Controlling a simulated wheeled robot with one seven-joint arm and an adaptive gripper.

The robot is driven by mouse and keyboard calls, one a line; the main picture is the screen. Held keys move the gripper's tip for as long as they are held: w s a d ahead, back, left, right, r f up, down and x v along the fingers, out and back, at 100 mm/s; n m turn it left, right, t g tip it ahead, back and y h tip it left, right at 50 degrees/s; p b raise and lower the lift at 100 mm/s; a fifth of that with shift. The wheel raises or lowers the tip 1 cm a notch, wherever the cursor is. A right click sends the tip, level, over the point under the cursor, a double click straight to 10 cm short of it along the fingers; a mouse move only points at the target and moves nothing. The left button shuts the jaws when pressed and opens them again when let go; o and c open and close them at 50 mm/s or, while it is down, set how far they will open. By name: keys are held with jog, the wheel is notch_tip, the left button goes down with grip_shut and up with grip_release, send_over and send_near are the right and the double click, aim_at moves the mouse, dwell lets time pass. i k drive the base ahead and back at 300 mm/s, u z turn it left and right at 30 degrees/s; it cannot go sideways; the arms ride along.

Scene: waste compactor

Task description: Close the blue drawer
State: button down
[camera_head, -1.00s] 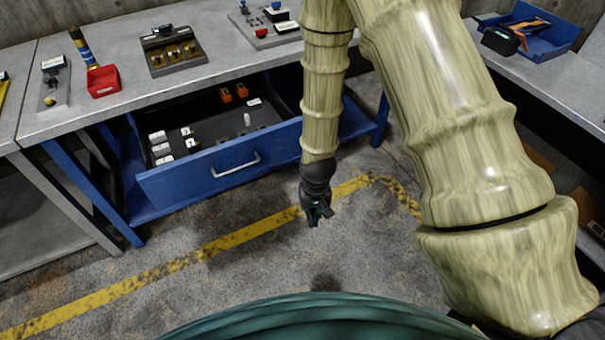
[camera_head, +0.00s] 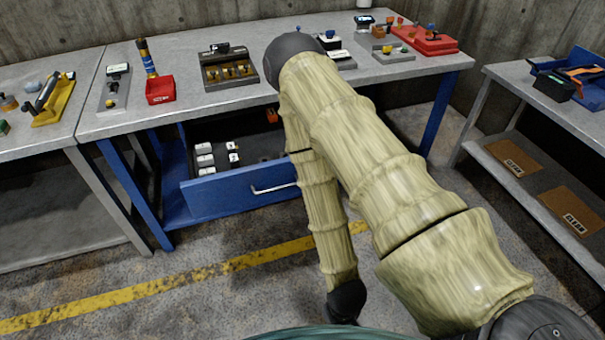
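The blue drawer (camera_head: 226,195) stands pulled out beneath the grey workbench. It has a silver bar handle (camera_head: 273,188) on its front and holds several small white blocks and an orange one. My arm hides the right part of the drawer. The lower end of my arm is in front of the drawer, over the floor and apart from the drawer front. It ends in a dark joint near the bottom edge of the picture, and my gripper's fingers do not show.
A second bench (camera_head: 545,108) stands at the right with a blue tray and cardboard pieces. The floor in front of the drawer, crossed by a yellow line (camera_head: 225,267), is clear.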

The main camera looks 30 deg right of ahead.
aim_at(258, 140)
jog(key=u, duration=2.3)
jog(key=i, duration=0.7)
jog(key=z, duration=3.15)
